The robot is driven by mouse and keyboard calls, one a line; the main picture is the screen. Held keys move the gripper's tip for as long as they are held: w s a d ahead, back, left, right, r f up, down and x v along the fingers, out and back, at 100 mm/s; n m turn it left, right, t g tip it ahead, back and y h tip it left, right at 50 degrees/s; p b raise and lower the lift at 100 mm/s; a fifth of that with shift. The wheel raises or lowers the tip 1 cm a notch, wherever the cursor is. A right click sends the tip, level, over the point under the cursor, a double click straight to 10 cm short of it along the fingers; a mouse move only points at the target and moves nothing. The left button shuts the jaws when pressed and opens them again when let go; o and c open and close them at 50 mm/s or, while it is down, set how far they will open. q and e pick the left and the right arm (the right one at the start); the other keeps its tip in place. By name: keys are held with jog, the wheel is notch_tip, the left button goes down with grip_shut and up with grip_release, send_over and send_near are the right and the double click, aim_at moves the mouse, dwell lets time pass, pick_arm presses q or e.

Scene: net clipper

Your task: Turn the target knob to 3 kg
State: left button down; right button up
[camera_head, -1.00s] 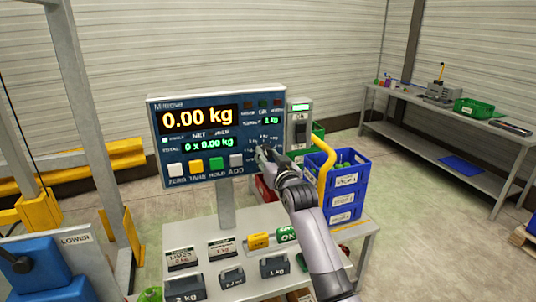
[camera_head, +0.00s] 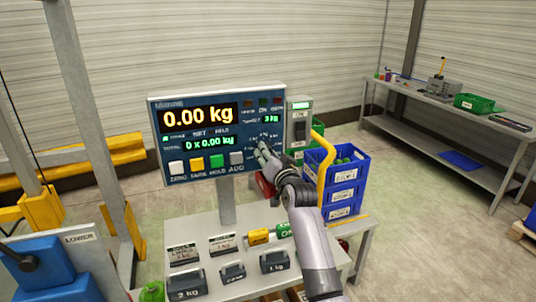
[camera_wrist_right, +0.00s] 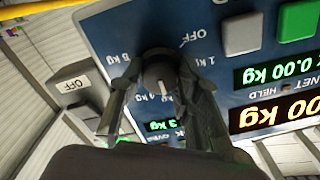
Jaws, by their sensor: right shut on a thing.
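The scale's blue display panel (camera_head: 205,178) faces me, with a large yellow 0.00 kg readout (camera_head: 199,117). The small green target readout (camera_head: 268,118) shows 3 kg; it also shows upside down in the wrist view (camera_wrist_right: 164,126). My right gripper (camera_head: 264,153) is at the panel's lower right. In the wrist view, its two dark fingers (camera_wrist_right: 156,88) are shut on the round dark target knob (camera_wrist_right: 158,72), one finger on each side. In the head view the fingers largely hide the knob. My left gripper is out of view.
Square buttons (camera_head: 197,164) line the panel's lower edge. A grey switch box (camera_head: 300,125) and a yellow curved rail (camera_head: 324,165) stand just right of my gripper. Dark weights (camera_head: 187,285) rest on the table below. Blue crates (camera_head: 341,195) stand at the right.

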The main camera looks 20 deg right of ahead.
jog(key=shift+r, duration=0.1)
jog(key=o, duration=1.1)
jog(key=shift+w, duration=0.1)
jog(key=shift+o, duration=0.2)
jog(key=s, duration=1.2)
jog(key=shift+d, duration=0.2)
